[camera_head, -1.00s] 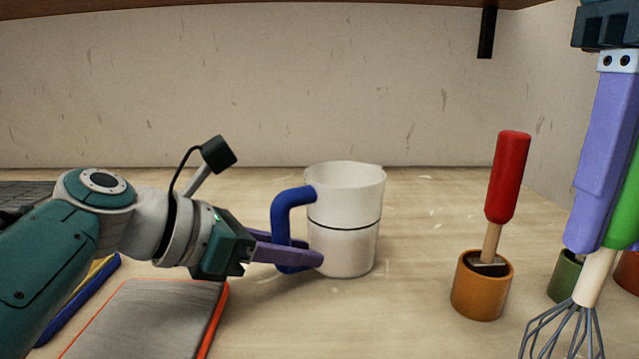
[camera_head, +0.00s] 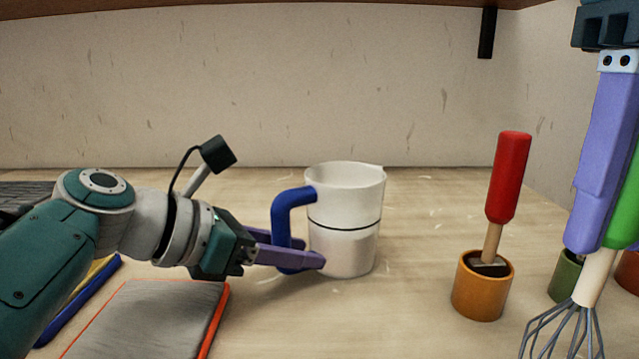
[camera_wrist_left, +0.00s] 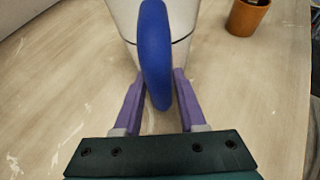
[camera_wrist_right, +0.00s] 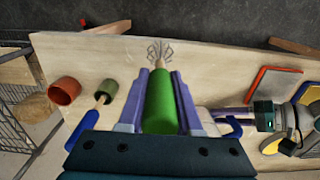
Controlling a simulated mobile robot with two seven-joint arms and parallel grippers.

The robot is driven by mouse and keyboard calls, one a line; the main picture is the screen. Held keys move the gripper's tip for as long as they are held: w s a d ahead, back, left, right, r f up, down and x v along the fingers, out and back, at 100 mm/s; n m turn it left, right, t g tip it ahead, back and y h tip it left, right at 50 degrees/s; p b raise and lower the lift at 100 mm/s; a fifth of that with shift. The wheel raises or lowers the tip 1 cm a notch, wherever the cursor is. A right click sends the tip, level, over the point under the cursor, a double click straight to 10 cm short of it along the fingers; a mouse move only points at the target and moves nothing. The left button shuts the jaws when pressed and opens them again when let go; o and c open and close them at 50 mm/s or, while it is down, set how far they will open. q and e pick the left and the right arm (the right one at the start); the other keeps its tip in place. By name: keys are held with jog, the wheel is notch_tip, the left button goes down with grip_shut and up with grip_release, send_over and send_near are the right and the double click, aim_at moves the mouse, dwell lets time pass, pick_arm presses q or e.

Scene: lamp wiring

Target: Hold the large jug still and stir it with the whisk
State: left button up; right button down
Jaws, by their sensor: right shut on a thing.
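The large white jug (camera_head: 345,215) stands upright on the table, with a dark line around it and a blue handle (camera_head: 281,225) on its left side. My left gripper (camera_head: 312,252) is low at the jug, its purple fingers on either side of the handle. In the left wrist view, the open fingers (camera_wrist_left: 158,74) straddle the blue handle (camera_wrist_left: 155,50) with gaps beside it. My right gripper (camera_head: 597,242) is shut on the whisk's green handle (camera_wrist_right: 162,105). The whisk (camera_head: 566,330) hangs wires down at the right, apart from the jug. The jug's inside is hidden.
An orange pot (camera_head: 480,295) with a red-handled tool (camera_head: 508,175) stands between jug and whisk. A green pot (camera_head: 562,275) is behind the whisk. A grey, red-edged board (camera_head: 150,318) lies at front left. A shelf (camera_head: 250,4) spans overhead.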

pick_arm(q)
jog(key=o, duration=0.3)
